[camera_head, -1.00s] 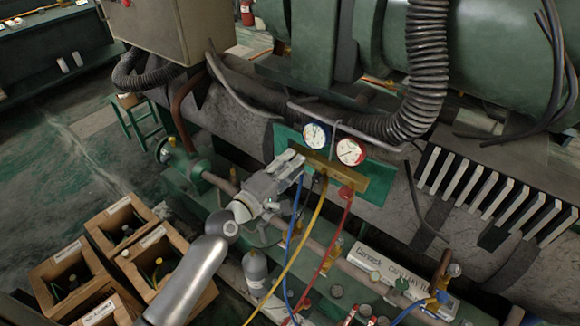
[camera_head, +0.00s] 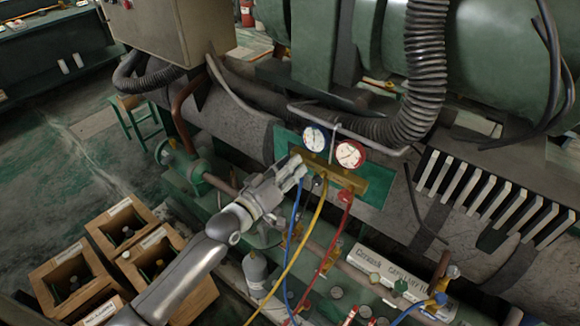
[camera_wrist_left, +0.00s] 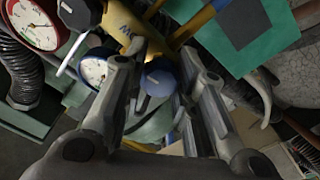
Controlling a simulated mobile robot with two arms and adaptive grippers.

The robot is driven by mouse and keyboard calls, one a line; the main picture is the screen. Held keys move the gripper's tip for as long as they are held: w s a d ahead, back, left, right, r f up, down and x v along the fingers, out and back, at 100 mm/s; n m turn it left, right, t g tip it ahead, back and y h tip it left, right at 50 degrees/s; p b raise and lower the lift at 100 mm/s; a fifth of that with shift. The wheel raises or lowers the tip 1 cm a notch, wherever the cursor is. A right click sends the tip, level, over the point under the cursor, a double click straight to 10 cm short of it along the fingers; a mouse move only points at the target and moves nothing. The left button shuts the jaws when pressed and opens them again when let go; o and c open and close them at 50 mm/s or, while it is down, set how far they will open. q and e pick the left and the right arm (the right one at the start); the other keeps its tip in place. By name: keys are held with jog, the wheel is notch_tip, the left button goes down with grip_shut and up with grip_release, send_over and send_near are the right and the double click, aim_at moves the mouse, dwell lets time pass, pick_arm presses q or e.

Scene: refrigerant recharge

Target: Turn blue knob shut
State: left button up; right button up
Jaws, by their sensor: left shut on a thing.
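The gauge manifold (camera_head: 330,170), a brass bar with a blue-rimmed gauge (camera_head: 315,138) and a red-rimmed gauge (camera_head: 350,154), is mounted on the green machine. My left gripper (camera_head: 299,168) is at the manifold's left end and hides the blue knob in the head view. In the left wrist view, the blue knob (camera_wrist_left: 160,79) lies between the two fingers of my left gripper (camera_wrist_left: 166,62), which is shut on it. A red knob (camera_head: 346,194) sits at the manifold's right end. My right gripper is not in view.
Blue (camera_head: 292,235), yellow (camera_head: 302,238) and red (camera_head: 333,240) hoses hang just below the manifold, close to my left gripper. Wooden crates with bottles (camera_head: 120,222) stand at lower left. A ribbed black hose (camera_head: 425,70) runs behind the gauges.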

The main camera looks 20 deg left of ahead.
pick_arm(q)
jog(key=shift+f+m, duration=0.1)
jog(key=shift+m, duration=0.6)
jog(key=o, duration=1.1)
jog(key=shift+c, duration=0.2)
jog(key=shift+s, duration=0.1)
jog(key=v, duration=1.1)
jog(key=shift+s+a, duration=0.15)
jog(key=shift+s, duration=0.25)
